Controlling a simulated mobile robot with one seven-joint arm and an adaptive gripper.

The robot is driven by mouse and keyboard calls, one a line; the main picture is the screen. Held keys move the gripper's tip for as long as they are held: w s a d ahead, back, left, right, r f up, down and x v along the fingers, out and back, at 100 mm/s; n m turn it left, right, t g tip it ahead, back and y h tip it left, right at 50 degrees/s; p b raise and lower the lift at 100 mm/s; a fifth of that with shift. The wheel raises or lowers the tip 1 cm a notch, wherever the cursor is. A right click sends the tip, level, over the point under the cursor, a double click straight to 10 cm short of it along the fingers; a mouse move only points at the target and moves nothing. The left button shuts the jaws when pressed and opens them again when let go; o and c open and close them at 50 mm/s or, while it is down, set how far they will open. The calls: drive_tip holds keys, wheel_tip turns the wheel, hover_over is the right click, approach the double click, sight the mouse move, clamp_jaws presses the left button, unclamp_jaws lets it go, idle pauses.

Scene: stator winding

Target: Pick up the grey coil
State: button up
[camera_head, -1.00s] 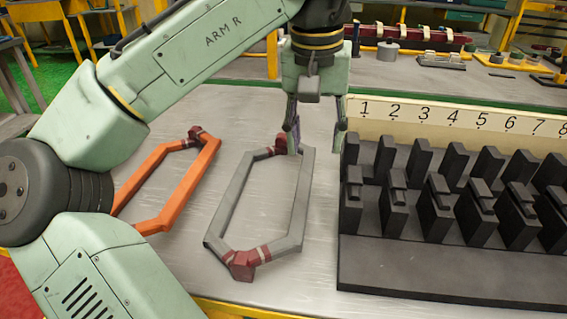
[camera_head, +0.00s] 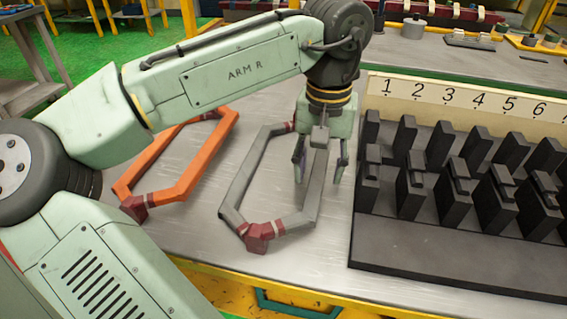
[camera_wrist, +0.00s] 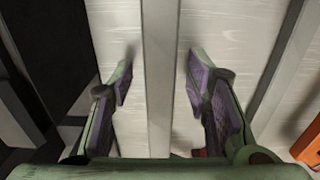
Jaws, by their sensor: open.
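The grey coil (camera_head: 236,187) lies flat on the metal table, a long six-sided loop with dark red wrapped ends. Its near red end (camera_head: 260,236) is in plain view; its far end is partly hidden behind my gripper. My gripper (camera_head: 318,178) points down over the coil's right long side. In the wrist view my gripper (camera_wrist: 160,90) is open, with purple pads on both sides of one grey bar of the coil (camera_wrist: 159,70). The bar runs between the fingers with a gap on each side, touching neither pad.
An orange coil (camera_head: 187,183) lies on the table to the left, partly behind my arm. A black slotted rack (camera_head: 440,245) with a numbered strip (camera_head: 465,99) stands close to the right. Bare table (camera_head: 320,255) shows in front.

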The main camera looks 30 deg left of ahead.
drive_tip(key=shift+c, duration=0.4)
clamp_jaws()
idle(0.7)
